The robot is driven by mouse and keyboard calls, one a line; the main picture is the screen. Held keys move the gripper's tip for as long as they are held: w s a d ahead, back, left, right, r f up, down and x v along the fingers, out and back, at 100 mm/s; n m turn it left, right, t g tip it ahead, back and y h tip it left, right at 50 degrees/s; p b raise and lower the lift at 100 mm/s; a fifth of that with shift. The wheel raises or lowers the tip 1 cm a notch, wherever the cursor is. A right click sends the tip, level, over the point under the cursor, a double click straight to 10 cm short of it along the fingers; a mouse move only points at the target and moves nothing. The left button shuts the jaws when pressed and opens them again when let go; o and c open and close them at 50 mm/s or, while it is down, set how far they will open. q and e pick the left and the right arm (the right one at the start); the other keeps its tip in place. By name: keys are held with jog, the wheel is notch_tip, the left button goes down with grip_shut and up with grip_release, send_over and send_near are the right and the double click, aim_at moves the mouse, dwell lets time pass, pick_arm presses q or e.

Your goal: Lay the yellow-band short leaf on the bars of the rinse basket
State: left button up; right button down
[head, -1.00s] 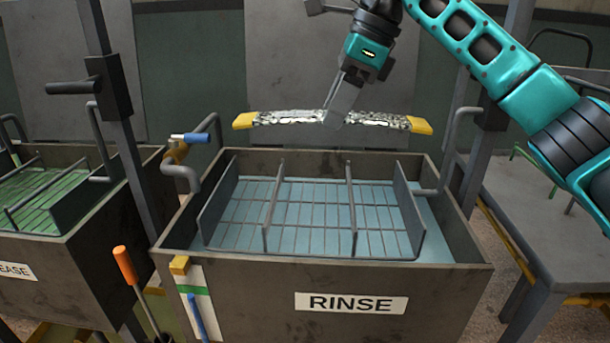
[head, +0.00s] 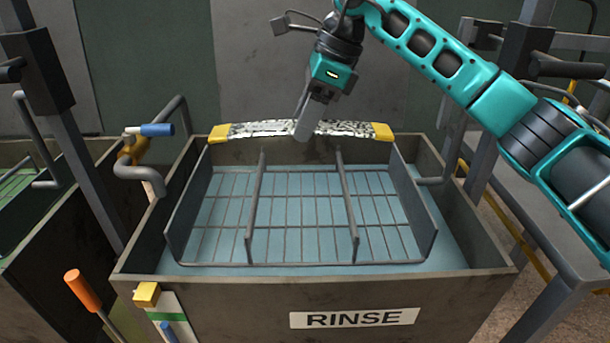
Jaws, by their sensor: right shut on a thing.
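The yellow-band short leaf (head: 255,130) is a speckled grey strip with yellow bands at both ends. My right gripper (head: 304,128) is shut on it near its middle. In the head view the leaf lies level across the far rim of the rinse tank; whether it is above or behind that rim I cannot tell. The rinse basket (head: 305,228) sits in the tank (head: 400,283) in blue liquid, with a barred floor and several upright dividers. Its bays are empty. My left gripper is out of view.
A blue-handled valve (head: 157,130) and pipe stand at the tank's left rear corner. An orange-handled tool (head: 82,290) stands at the front left. Another tank (head: 60,225) is at the left. A grey table (head: 505,215) is at the right.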

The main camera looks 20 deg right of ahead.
aim_at(329, 126)
notch_tip(329, 126, down, 11)
jog(key=shift+w+r+b, duration=0.1)
jog(key=shift+b, duration=0.35)
jog(key=shift+f+b, duration=0.3)
jog(key=shift+f, duration=0.15)
jog(key=shift+c, duration=2)
grip_release()
jog(key=shift+f, duration=0.1)
jog(key=shift+r+p, duration=0.35)
jog(key=shift+r, duration=0.15)
jog(key=v, duration=0.7)
jog(key=shift+d+r, duration=0.1)
jog(key=shift+r, duration=0.1)
